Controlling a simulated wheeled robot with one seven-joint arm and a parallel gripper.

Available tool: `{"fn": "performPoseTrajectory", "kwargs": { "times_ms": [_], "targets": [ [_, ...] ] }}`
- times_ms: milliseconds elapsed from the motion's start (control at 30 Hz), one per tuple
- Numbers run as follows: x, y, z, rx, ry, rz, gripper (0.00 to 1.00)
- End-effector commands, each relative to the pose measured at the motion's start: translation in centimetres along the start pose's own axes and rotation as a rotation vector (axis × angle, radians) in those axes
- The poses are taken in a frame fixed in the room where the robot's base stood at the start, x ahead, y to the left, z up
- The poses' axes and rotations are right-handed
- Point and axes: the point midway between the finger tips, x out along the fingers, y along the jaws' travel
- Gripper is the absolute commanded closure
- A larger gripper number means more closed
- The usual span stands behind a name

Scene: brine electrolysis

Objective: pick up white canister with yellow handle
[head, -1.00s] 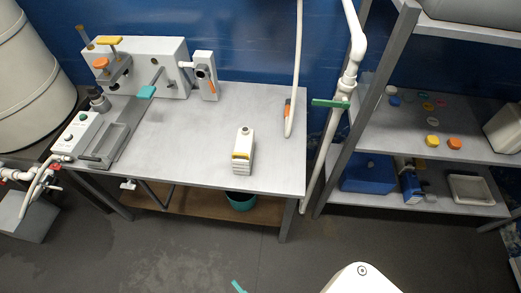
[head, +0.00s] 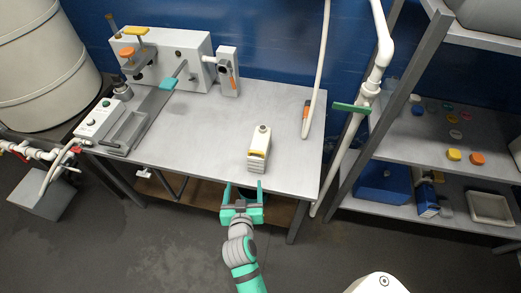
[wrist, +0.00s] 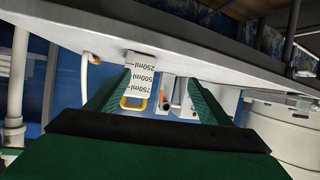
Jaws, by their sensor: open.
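The white canister (head: 261,138) with a yellow handle (head: 257,153) stands upright near the front edge of the grey table. In the wrist view the canister (wrist: 142,74) appears upside down with volume marks, and its yellow handle (wrist: 134,103) shows between the fingers. My gripper (head: 243,187) is open and empty, with teal fingers pointing at the table. It is in front of the table's front edge, apart from the canister. In the wrist view the fingers of my gripper (wrist: 162,88) frame the canister from both sides.
The grey table (head: 200,140) has free room around the canister. A white machine (head: 190,50) with levers stands at its back left. A hose (head: 316,75) hangs at the right of the table, beside a shelf rack (head: 400,140). The table's front edge lies close to my gripper.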

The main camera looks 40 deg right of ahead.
Motion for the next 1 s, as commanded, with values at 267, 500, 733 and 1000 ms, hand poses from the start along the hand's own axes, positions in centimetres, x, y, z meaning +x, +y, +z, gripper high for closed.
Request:
{"fn": "performPoseTrajectory", "kwargs": {
  "times_ms": [267,500,733,1000],
  "targets": [
    [4.8,3.4,-5.6,0.114,-0.011,0.164,0.27],
    [6.3,4.4,-7.0,0.141,-0.012,0.203,0.27],
    [9.5,5.0,-6.9,0.143,-0.012,0.203,0.27],
    [11.5,5.5,-6.7,0.141,-0.012,0.202,0.27]
  ]
}}
